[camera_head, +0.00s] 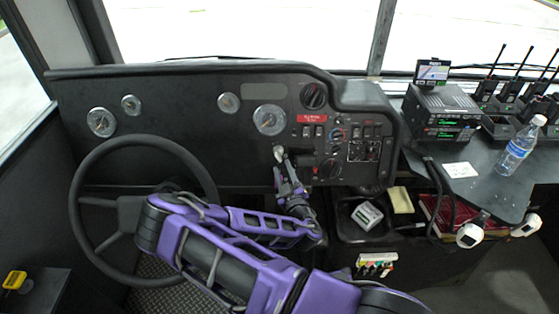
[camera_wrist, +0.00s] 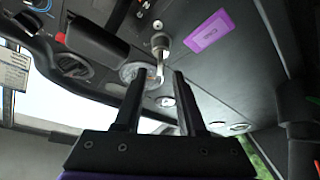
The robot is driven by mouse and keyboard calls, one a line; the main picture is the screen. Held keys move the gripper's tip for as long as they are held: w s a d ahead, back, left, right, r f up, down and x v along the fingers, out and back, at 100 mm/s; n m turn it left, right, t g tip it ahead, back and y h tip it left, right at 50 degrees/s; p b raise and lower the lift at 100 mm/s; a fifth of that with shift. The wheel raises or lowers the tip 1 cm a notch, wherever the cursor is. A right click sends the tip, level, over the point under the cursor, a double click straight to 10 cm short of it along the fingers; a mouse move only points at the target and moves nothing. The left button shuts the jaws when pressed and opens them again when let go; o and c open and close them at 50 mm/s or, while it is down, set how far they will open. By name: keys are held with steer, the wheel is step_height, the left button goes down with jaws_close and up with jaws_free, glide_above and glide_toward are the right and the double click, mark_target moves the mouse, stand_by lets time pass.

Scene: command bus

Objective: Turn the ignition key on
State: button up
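The ignition key appears as a small silver piece (camera_head: 279,153) on the black dashboard, below the round gauge and left of the switch panel. In the wrist view a silver round head with a short shaft (camera_wrist: 160,45) stands out from the panel just beyond my fingertips. My gripper (camera_head: 282,170) points up at it from below. In the wrist view the two black fingers of my gripper (camera_wrist: 160,74) are apart, with the shaft's end showing in the gap. I cannot tell whether either finger touches it.
The steering wheel (camera_head: 75,200) is left of my arm. Switches and knobs (camera_head: 365,150) crowd the panel to the right. A radio unit (camera_head: 440,112), a water bottle (camera_head: 517,150) and handheld radios stand on the right counter. A purple plate (camera_wrist: 208,31) is beside the silver head.

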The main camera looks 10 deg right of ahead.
mark_target(280, 161)
steer(key=shift+w+a, duration=0.1)
steer(key=shift+w, duration=2.3)
jaws_close()
